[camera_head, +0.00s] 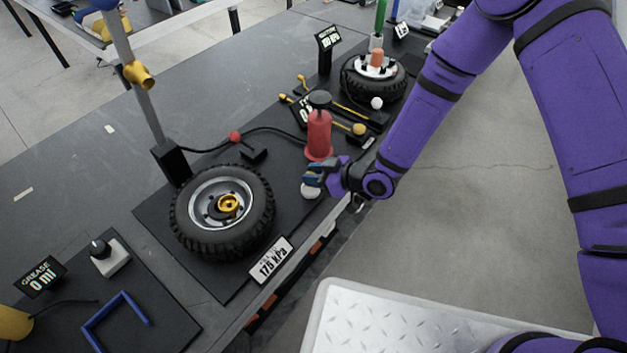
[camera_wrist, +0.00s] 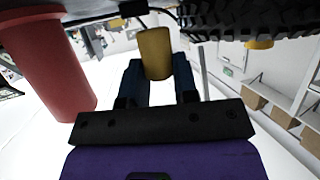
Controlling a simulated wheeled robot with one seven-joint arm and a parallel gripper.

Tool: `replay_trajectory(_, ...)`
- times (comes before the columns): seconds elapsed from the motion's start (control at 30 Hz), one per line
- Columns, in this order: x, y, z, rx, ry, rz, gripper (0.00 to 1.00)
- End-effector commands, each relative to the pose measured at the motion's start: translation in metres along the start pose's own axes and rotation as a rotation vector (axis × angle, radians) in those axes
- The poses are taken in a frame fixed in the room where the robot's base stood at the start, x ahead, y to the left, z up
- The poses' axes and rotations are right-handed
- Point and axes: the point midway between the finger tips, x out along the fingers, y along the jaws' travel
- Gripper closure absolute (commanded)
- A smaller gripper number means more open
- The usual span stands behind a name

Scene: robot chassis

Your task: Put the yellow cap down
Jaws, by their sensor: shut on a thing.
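My gripper (camera_wrist: 157,70), with blue fingers, is shut on the yellow cap (camera_wrist: 155,52), a small gold cylinder standing out between the fingertips. In the head view my gripper (camera_head: 314,176) is over the front edge of the dark mat, just below the red pump and right of the near wheel. The cap cannot be made out in that view. A white round thing (camera_head: 310,191) lies directly below my fingers; I cannot tell if they touch it.
The red pump (camera_head: 319,137) stands close behind my gripper; it also fills the left of the wrist view (camera_wrist: 48,65). The near wheel (camera_head: 190,237) lies left, with a pressure sign (camera_head: 271,259) in front. A second wheel (camera_head: 385,88) lies farther back. Bare table (camera_head: 215,95) shows behind.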

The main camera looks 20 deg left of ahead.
Motion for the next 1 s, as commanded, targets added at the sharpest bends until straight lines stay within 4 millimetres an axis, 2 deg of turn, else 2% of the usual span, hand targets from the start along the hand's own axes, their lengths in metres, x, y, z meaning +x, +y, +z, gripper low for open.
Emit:
replay_trajectory(0.07, 0.003, 0.006, -0.001, -0.002, 0.0, 0.002, 0.94)
replay_trajectory(0.33, 0.017, 0.005, 0.031, 0.0, -0.001, 0.0, 0.94)
replay_trajectory(0.87, 0.019, 0.005, 0.038, 0.0, -0.001, 0.0, 0.94)
replay_trajectory(0.9, 0.019, 0.005, 0.038, 0.0, 0.0, 0.0, 0.63)
replay_trajectory(0.97, 0.019, 0.005, 0.038, -0.001, 0.0, 0.0, 0.5)
replay_trajectory(1.0, 0.019, 0.005, 0.038, -0.001, 0.0, 0.0, 0.47)
